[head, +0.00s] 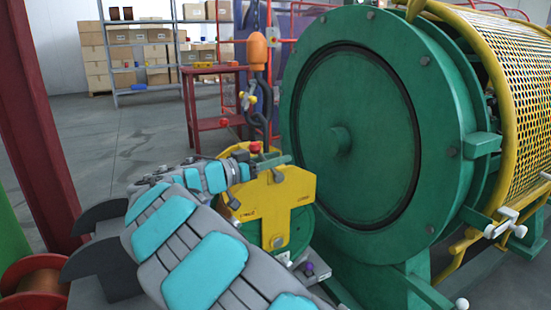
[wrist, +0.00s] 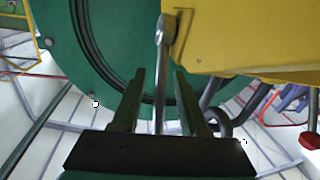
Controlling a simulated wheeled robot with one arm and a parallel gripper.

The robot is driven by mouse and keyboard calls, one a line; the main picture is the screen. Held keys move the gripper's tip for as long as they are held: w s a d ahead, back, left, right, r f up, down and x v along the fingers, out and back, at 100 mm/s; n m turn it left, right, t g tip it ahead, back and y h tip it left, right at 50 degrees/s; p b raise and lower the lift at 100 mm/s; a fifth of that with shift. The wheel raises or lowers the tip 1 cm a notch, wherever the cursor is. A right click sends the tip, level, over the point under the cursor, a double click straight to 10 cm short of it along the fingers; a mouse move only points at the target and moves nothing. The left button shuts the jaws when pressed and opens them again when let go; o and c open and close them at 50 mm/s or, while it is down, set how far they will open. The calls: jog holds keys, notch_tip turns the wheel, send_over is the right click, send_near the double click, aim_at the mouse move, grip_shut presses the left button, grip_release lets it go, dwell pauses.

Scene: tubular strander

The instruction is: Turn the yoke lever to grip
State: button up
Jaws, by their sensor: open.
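The yellow yoke (head: 272,207) stands in front of the large green disc (head: 350,140) in the head view. It also fills the upper right of the wrist view (wrist: 250,40). A slim grey lever (wrist: 160,50) is attached at the yoke's edge there and runs down between my fingers. My gripper (wrist: 160,78) is open, with one finger on each side of the lever and visible gaps. In the head view my gripper (head: 272,161) is at the yoke's top edge; the lever is not clearly visible there, and I cannot tell its setting.
An orange hoist block (head: 257,52) with a dark hook (head: 263,100) hangs just behind my gripper. A yellow perforated guard (head: 515,85) is at right. A red table (head: 212,72) and shelves with boxes stand behind. Open floor (head: 110,130) lies at left.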

grip_shut()
dwell(0.3)
dwell(1.1)
